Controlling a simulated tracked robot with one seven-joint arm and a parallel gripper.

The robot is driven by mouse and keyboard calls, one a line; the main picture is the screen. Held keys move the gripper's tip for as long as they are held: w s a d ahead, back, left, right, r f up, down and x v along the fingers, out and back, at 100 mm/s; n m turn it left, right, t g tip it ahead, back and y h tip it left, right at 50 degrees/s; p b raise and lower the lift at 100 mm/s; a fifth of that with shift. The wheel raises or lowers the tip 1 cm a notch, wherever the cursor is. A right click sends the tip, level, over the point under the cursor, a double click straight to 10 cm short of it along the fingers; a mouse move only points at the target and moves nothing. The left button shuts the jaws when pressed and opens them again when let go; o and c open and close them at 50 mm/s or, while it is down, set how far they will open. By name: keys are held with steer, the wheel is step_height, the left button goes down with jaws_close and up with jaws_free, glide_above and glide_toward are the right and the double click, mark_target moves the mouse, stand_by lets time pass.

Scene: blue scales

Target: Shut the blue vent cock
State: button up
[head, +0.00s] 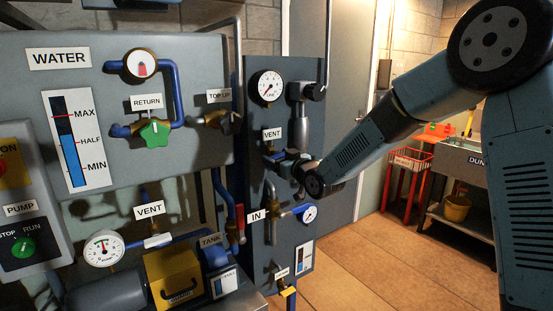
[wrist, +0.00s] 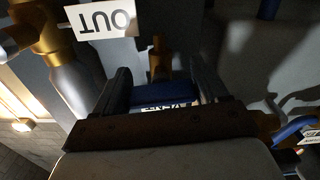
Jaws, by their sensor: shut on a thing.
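The blue vent cock (head: 268,153) is on the narrow grey panel, just under a VENT label (head: 272,133). My gripper (head: 281,156) reaches it from the right and hides part of it. In the wrist view the blue handle (wrist: 160,93) lies crosswise between the two dark fingers of my gripper (wrist: 160,84), which are shut on it. A brass fitting (wrist: 159,58) shows beyond the handle. The handle's exact angle on its pipe is hard to tell.
A LINE gauge (head: 270,86) is above the cock, and a grey pipe valve with a small gauge (head: 310,213) is below. An OUT label (wrist: 100,28) hangs near my gripper. The WATER panel (head: 130,100) stands to the left. Open floor (head: 400,250) lies to the right.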

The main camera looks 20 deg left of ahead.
steer(key=shift+m, duration=0.9)
steer(key=o, duration=1)
steer(key=shift+d, duration=0.1)
steer(key=v, duration=1.3)
steer(key=shift+s+d, duration=0.15)
steer(key=shift+s, duration=0.1)
